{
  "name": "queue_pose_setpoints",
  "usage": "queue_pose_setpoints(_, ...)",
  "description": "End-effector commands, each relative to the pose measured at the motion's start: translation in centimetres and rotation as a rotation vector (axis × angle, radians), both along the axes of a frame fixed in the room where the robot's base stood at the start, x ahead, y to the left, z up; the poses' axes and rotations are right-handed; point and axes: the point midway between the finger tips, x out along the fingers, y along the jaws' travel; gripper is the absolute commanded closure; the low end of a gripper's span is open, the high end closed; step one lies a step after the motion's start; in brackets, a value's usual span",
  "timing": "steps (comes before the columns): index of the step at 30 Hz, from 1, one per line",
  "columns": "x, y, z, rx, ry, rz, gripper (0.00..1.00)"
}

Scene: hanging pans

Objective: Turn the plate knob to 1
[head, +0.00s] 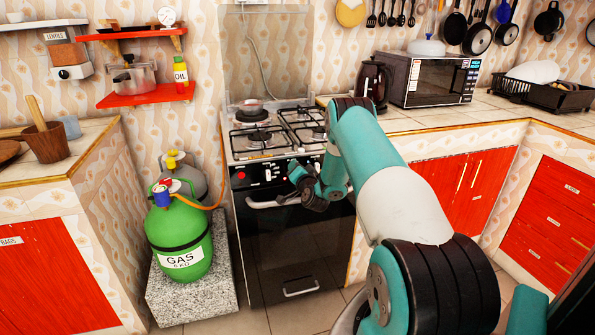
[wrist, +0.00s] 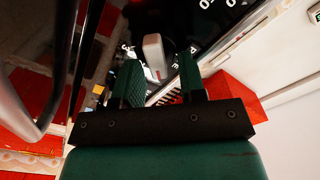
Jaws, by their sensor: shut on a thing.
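The stove (head: 290,235) stands against the back wall, with a black front panel below its burners. In the wrist view a pale grey knob (wrist: 154,55) with a reddish mark sits on a black panel with white markings. My gripper (wrist: 158,80) has its two green-lined fingers on either side of this knob and is shut on it. In the head view my gripper (head: 297,173) is at the right part of the stove's front panel and hides the knob. The markings around the knob are too small and partly covered to read.
The oven door handle (head: 272,202) runs just below my gripper. A green gas bottle (head: 180,240) with an orange hose stands left of the stove. A microwave (head: 430,82) and a kettle (head: 372,85) stand on the right counter.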

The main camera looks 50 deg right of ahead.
Motion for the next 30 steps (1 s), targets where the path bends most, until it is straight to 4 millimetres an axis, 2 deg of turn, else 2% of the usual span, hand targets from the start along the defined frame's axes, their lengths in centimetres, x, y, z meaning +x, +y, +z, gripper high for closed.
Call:
queue_pose_setpoints(6,0.0,0.0,0.0,0.000,0.002,0.000,0.86)
queue_pose_setpoints(7,0.0,0.0,0.0,0.000,0.002,0.000,0.56)
queue_pose_setpoints(9,0.0,0.0,0.0,0.000,0.002,0.000,0.40)
queue_pose_setpoints(10,0.0,0.0,0.0,0.000,0.001,0.001,0.37)
queue_pose_setpoints(21,-0.3,0.2,-0.2,0.000,0.001,0.001,0.37)
queue_pose_setpoints(30,-2.9,1.7,-0.7,0.002,0.002,-0.001,0.37)
